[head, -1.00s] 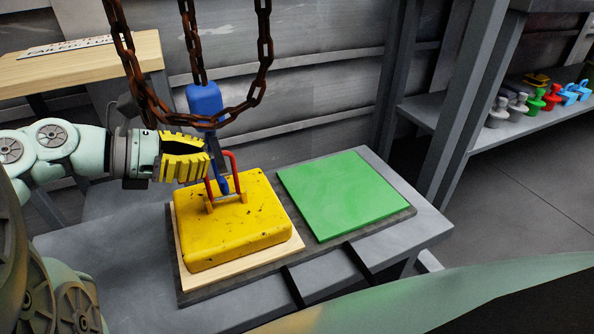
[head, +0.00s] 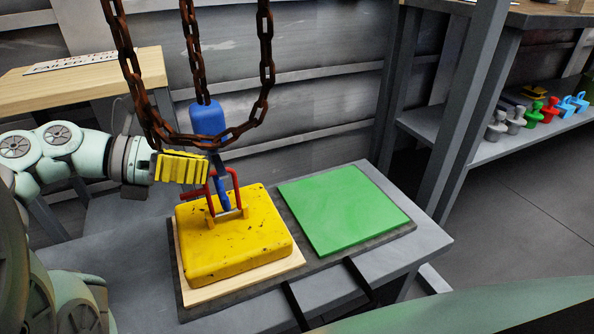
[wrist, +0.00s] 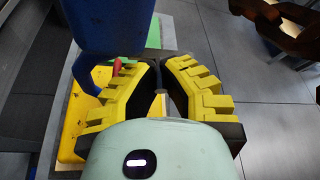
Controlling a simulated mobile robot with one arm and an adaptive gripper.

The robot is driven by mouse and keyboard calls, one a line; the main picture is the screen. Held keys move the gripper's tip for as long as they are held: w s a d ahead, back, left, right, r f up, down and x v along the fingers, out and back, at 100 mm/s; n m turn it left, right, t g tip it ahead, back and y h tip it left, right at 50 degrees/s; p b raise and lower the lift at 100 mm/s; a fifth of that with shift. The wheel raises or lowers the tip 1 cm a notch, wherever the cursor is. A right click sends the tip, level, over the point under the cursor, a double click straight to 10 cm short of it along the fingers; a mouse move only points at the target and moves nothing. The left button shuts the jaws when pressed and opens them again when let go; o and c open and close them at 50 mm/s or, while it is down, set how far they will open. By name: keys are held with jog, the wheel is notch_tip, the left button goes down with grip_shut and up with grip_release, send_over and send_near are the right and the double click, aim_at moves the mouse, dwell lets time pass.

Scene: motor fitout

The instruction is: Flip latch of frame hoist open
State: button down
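The frame hoist's blue hook block (head: 207,119) hangs on rusty chains. Its blue hook (head: 222,190) reaches down to the red handle (head: 237,182) of a yellow block (head: 235,245). A short grey piece (head: 218,163), perhaps the latch, shows beside the hook. My gripper (head: 208,168), with yellow ribbed fingers, is just left of the hook below the blue block. In the wrist view the fingers (wrist: 162,66) converge with a narrow gap, and a thin grey piece (wrist: 160,76) shows between them. Whether they grip it is unclear. The blue block (wrist: 105,35) hides part of the scene there.
The yellow block rests on a wooden pad (head: 290,262) on a grey table (head: 425,243). A green plate (head: 342,210) lies to its right. Chain (head: 150,115) hangs close to my gripper. A shelf (head: 485,152) with coloured pieces stands at far right.

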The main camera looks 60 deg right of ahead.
jog(key=c, duration=1)
grip_release()
jog(key=shift+f, duration=0.1)
